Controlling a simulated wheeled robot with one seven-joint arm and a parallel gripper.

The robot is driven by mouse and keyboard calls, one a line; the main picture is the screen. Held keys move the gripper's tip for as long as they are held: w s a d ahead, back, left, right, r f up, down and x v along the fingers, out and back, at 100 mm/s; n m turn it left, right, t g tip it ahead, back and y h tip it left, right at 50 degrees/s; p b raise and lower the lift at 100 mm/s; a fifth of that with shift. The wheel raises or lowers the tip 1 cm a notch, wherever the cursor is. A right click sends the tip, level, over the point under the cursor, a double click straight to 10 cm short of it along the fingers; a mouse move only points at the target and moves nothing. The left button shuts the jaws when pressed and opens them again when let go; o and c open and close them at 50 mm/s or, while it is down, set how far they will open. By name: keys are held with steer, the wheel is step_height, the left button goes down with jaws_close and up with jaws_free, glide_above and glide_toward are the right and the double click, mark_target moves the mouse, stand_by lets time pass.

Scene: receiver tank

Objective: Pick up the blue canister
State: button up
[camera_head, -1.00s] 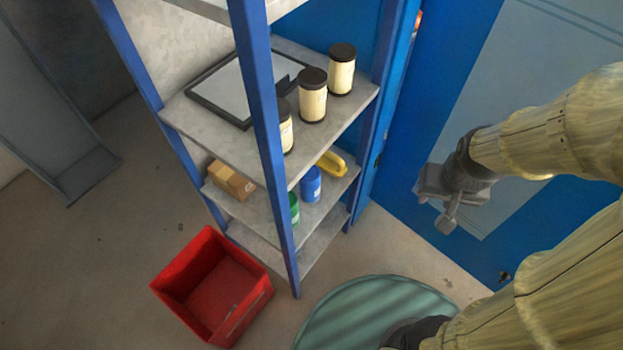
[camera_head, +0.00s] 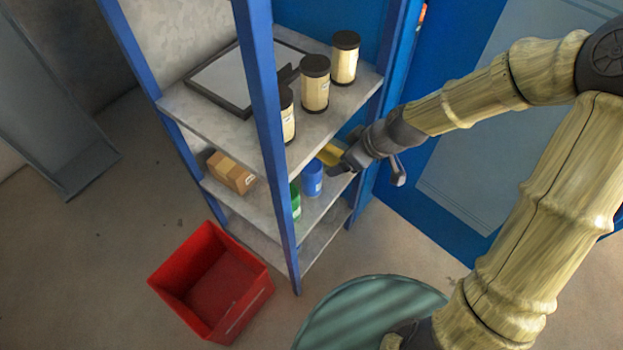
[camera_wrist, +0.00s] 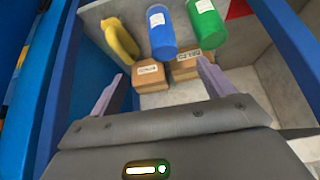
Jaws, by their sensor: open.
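The blue canister (camera_head: 312,178) stands on the middle shelf (camera_head: 322,204) of the blue-framed rack. In the wrist view the blue canister (camera_wrist: 161,32) has a white label and lies ahead of the fingers, near the top middle. My gripper (camera_head: 340,162) is at the rack's right side, close to the canister in the head view. In the wrist view my gripper (camera_wrist: 155,88) has its two fingers spread apart with nothing held between them. The fingers do not appear to touch the canister.
A green canister (camera_wrist: 207,24) stands beside the blue one. A yellow item (camera_wrist: 121,40) and cardboard boxes (camera_wrist: 150,75) are near. Rack posts (camera_head: 262,100) and the upper shelf (camera_head: 215,118) with jars (camera_head: 315,85) bound the space. A red crate (camera_head: 212,285) is on the floor.

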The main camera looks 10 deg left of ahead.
mark_target(318, 168)
steer(key=shift+w+a+r+n, duration=0.1)
steer(key=shift+a+r+n, duration=0.05)
steer(key=shift+a+n, duration=0.2)
steer(key=b+x, duration=0.2)
steer(key=x, duration=1)
steer(key=shift+a, duration=0.2)
steer(key=b+x, duration=0.1)
steer(key=x, duration=0.4)
stand_by(0.3)
steer(key=shift+a, duration=0.1)
steer(key=c, duration=1.4)
